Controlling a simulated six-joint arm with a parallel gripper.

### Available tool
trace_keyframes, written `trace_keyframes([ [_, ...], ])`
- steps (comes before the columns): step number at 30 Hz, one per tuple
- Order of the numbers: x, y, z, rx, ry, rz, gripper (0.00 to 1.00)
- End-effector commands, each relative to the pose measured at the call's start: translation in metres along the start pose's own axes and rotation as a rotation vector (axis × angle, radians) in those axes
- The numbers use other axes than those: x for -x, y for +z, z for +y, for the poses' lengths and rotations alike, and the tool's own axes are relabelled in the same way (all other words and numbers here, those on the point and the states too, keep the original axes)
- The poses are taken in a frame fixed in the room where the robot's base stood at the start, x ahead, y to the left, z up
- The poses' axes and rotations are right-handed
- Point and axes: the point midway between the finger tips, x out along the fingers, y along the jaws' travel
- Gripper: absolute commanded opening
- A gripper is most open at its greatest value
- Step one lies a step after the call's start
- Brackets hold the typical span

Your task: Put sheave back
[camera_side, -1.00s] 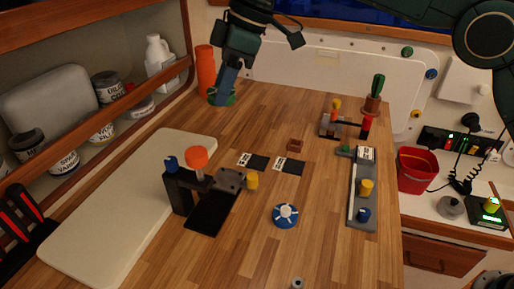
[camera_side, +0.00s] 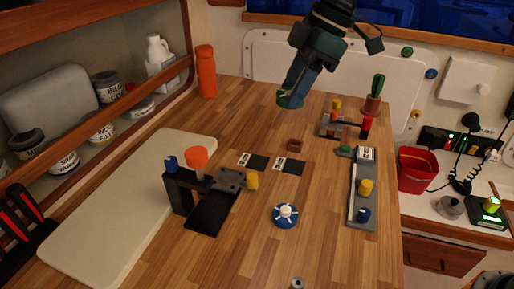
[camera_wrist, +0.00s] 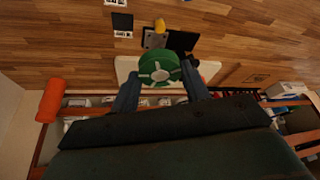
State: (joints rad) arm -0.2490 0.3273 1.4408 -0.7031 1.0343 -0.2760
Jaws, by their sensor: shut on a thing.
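My gripper (camera_side: 291,94) is shut on a green sheave (camera_side: 284,101) and holds it in the air above the back middle of the wooden bench. In the wrist view the green sheave (camera_wrist: 158,69), with a pale spoked hub, sits between the two fingers. A blue sheave-like wheel (camera_side: 286,216) with a white hub lies flat at the bench's front middle. Two dark squares with white printed labels, one left (camera_side: 257,162) and one right (camera_side: 292,166), lie on the bench. The nearer faces of the held sheave are partly hidden by the fingers in the side view.
A black stand (camera_side: 182,192) with an orange knob stands left on the bench by a cream board (camera_side: 110,220). A grey rail (camera_side: 362,195) with yellow and blue pieces lies right. An orange bottle (camera_side: 206,72) stands back left.

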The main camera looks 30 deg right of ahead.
Motion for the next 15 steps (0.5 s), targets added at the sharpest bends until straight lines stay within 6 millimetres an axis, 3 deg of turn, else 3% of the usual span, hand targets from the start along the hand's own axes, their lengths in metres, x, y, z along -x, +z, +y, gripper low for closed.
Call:
trace_keyframes([
  [7,0.006,0.037,-0.012,-0.008,0.016,-0.006,0.19],
  [15,0.007,0.057,-0.020,-0.009,0.026,-0.012,0.19],
])
